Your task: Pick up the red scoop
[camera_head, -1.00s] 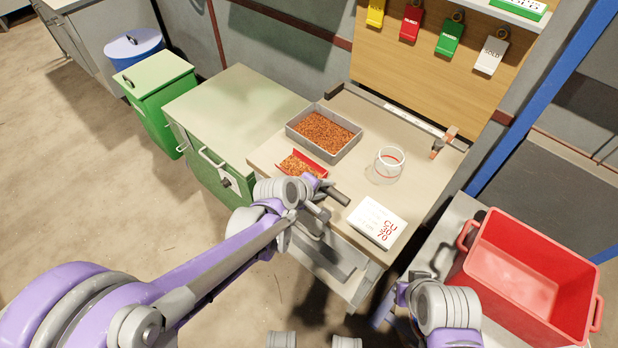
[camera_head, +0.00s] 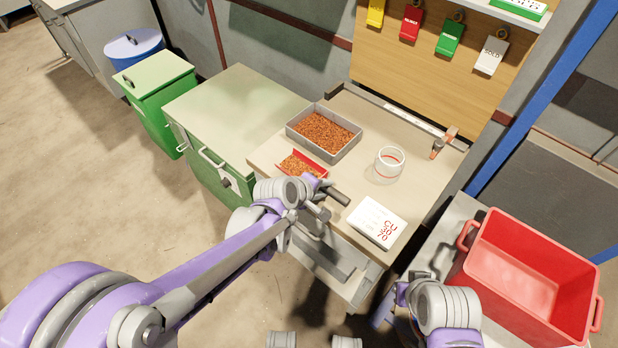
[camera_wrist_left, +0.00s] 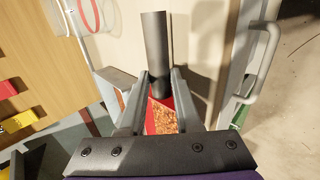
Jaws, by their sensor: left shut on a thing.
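The red scoop (camera_head: 303,162) holds copper-coloured granules and sits on the worktop in front of the grey tray. Its dark cylindrical handle (camera_head: 338,196) points toward the front right. My left gripper (camera_head: 319,187) is at the handle, with its fingers shut on it. In the left wrist view the handle (camera_wrist_left: 154,45) runs between the fingers (camera_wrist_left: 160,80), and part of the red pan with granules (camera_wrist_left: 162,118) shows behind them. I cannot tell whether the scoop is clear of the worktop. My right arm's wrist shows at lower right; its fingers cannot be made out.
A grey tray of copper granules (camera_head: 353,149) stands just behind the scoop. A clear glass jar (camera_head: 389,165) and a white labelled box (camera_head: 375,223) are to the right. A red crate (camera_head: 484,250) stands at far right. A green cabinet (camera_head: 240,100) adjoins the worktop's left.

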